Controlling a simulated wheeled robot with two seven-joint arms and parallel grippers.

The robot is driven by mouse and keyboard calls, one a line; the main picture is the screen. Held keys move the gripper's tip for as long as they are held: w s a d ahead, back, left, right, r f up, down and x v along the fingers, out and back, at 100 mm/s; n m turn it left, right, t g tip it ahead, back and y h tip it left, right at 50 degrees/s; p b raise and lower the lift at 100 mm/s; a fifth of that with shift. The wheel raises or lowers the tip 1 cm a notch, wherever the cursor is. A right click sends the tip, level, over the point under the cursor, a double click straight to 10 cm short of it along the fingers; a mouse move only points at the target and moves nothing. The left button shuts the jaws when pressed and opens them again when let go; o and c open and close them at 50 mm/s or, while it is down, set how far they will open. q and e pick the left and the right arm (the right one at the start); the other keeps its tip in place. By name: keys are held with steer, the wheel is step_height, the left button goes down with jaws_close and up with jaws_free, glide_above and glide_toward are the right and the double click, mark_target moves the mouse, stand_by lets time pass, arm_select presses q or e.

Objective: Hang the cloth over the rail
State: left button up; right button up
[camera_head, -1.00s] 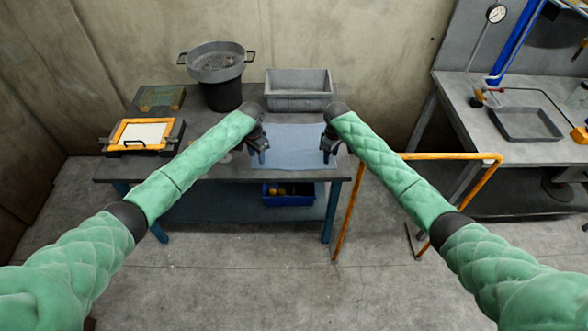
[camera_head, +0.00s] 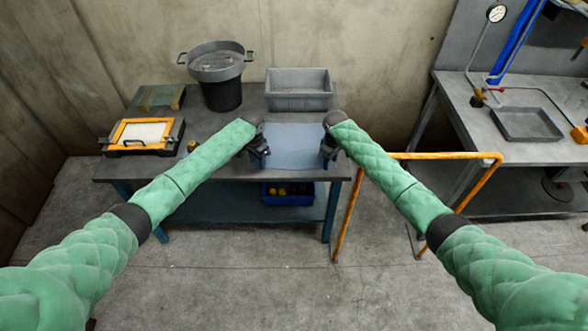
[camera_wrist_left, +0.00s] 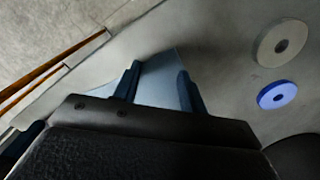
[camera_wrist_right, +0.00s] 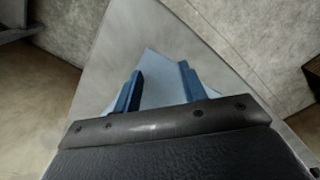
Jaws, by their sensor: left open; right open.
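A light blue cloth (camera_head: 294,147) lies flat on the table near its front edge. My left gripper (camera_head: 264,160) is at the cloth's left side, pointing down. My right gripper (camera_head: 326,160) is at the cloth's right side. In the left wrist view, the open fingers (camera_wrist_left: 158,84) have the cloth (camera_wrist_left: 158,78) between them. In the right wrist view, the open fingers (camera_wrist_right: 160,86) also have the cloth (camera_wrist_right: 160,75) between them. Whether the fingers touch the cloth is unclear. The orange rail (camera_head: 440,155) stands on the floor to the right of the table.
On the table (camera_head: 225,168) are a grey bin (camera_head: 298,101), a dark pot with a sieve (camera_head: 222,92) and an orange-framed screen (camera_head: 142,134). A blue crate (camera_head: 288,198) sits below. Two discs (camera_wrist_left: 282,42) lie beside my left gripper. A workbench (camera_head: 490,145) stands at the right.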

arm_select(q)
steer(key=shift+c, duration=0.4)
arm_select(e)
steer(key=shift+f, duration=0.1)
steer(key=shift+c, duration=0.4)
arm_select(q)
jaws_close()
arm_select(e)
jaws_close()
arm_select(q)
steer(key=shift+f, duration=0.1)
